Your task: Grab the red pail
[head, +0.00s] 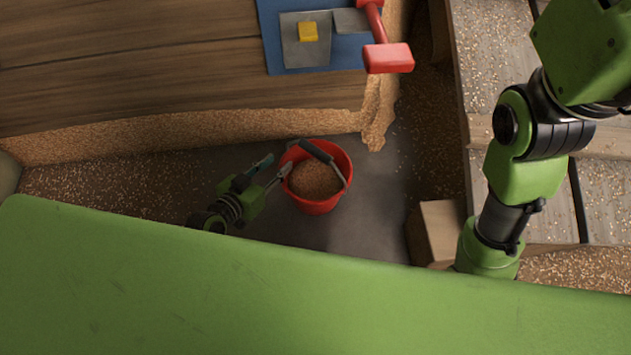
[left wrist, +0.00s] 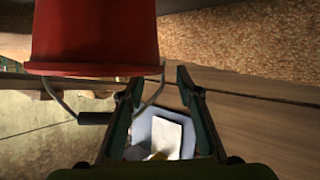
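The red pail (head: 336,160) stands upright on the dark floor, with tan grain inside and its bail with a dark grip lying across the top. My left gripper (head: 278,164) is open at the pail's left rim, its fingers pointing at the rim. In the left wrist view the pail (left wrist: 95,35) fills the upper left, appearing upside down. The left gripper's fingers (left wrist: 159,78) are spread and hold nothing. The bail's wire appears in the gap near the left finger; I cannot tell whether they touch. My right gripper is not in view.
A wooden platform (head: 130,70) edged with spilled grain lies behind the pail. On it is a blue board (head: 272,40) with a yellow block (head: 308,31) and a red-ended lever (head: 388,58). Wooden planks (head: 500,60) and a wooden block (head: 440,228) stand to the right.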

